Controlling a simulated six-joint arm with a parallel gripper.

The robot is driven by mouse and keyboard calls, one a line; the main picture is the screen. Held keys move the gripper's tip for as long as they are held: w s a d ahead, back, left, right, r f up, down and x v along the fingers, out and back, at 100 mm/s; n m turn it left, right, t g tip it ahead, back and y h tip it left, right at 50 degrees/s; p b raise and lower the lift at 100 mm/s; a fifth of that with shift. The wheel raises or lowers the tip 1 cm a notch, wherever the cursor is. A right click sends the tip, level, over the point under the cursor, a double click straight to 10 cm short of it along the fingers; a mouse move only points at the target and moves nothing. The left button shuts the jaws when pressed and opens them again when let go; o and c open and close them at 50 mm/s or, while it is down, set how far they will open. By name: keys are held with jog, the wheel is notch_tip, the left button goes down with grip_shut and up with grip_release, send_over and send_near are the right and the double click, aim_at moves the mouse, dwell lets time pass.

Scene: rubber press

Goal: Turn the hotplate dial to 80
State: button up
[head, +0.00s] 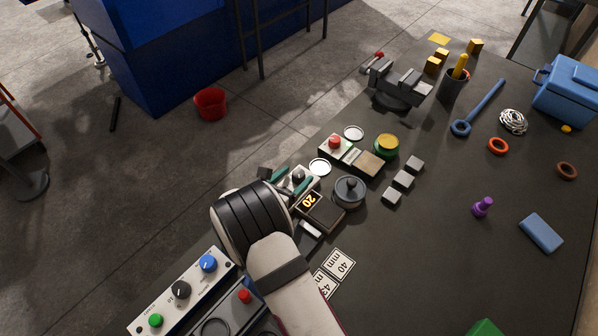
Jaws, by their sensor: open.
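The hotplate (328,217) is a small dark unit near the table's left edge, with an orange display (309,202) reading 20. A dark round dial (298,174) sits on a white panel beside it. My gripper (295,181) is open, with one teal finger on each side of the dial. Whether the fingers touch the dial cannot be told at this size. The dial's pointer mark is not readable.
A lidded dark pot (349,190) stands right of the display. A similar unit with a red button (335,142) is behind. Grey blocks (403,180) lie to the right. A control panel with a blue knob (208,263) is at lower left.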

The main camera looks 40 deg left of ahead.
jog(key=shift+x, duration=1.15)
jog(key=shift+c, duration=0.2)
grip_shut()
